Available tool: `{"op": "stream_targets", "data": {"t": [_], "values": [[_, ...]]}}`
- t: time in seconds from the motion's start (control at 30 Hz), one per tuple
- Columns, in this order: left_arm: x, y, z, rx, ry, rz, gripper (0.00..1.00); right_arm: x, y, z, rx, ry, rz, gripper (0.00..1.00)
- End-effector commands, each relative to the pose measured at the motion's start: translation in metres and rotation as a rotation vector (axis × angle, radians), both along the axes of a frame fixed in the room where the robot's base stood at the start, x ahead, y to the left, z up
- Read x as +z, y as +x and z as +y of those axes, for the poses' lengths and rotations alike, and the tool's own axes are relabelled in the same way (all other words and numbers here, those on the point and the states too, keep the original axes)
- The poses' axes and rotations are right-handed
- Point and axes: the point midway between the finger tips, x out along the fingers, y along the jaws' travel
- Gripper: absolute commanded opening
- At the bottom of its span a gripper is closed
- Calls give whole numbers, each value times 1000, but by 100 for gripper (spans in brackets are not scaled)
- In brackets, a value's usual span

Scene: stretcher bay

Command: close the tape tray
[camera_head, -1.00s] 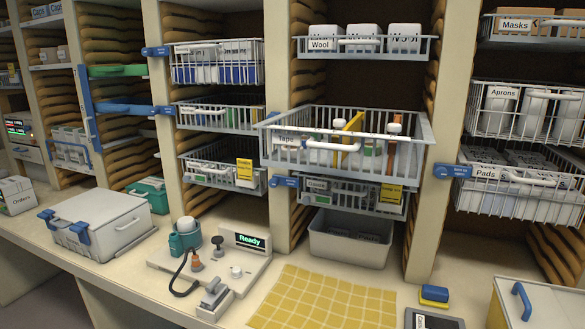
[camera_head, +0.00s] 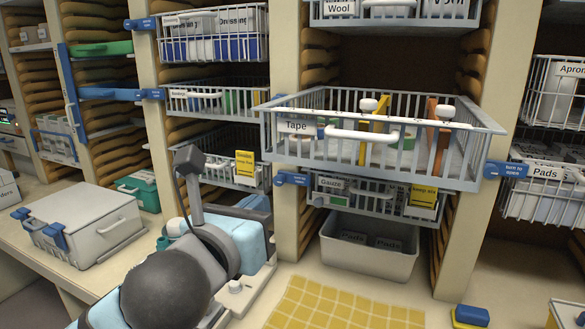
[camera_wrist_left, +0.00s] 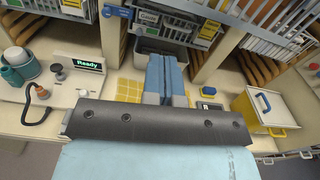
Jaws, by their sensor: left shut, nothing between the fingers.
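The tape tray (camera_head: 395,165) is a grey wire basket with a "Tape" label and a white bar handle (camera_head: 365,134) on its front. It is pulled out of the middle bay and juts well past the gauze tray (camera_head: 375,203) below it. A yellow piece (camera_head: 375,128) and an orange piece (camera_head: 441,135) stand up in it. My left gripper shows in the left wrist view (camera_wrist_left: 166,78) with its blue fingers together and empty. In the head view its hand is low and left of the tape tray, apart from it; the fingertips are hard to make out there. My right gripper is not seen.
A blue catch (camera_head: 291,178) sits on the post left of the tape tray, another (camera_head: 506,169) on the right post. The wool tray (camera_head: 395,22) is above. A grey bin (camera_head: 368,255) and a yellow mat (camera_head: 335,303) are below. A lidded box (camera_head: 85,225) stands at left.

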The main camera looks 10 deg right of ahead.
Motion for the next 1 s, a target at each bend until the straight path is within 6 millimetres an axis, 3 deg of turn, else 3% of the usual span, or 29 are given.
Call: {"op": "stream_targets", "data": {"t": [0.13, 0.27, 0.7, 1.0], "values": [[8, -2, -3, 2, 63, -55, 0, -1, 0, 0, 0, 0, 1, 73], [8, 10, -10, 3, 65, -54, 0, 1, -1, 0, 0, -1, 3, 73], [8, 84, -61, 2, 61, -51, 0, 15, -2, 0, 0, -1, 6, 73], [7, 111, -78, 3, 62, -53, 0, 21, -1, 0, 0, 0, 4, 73]]}}
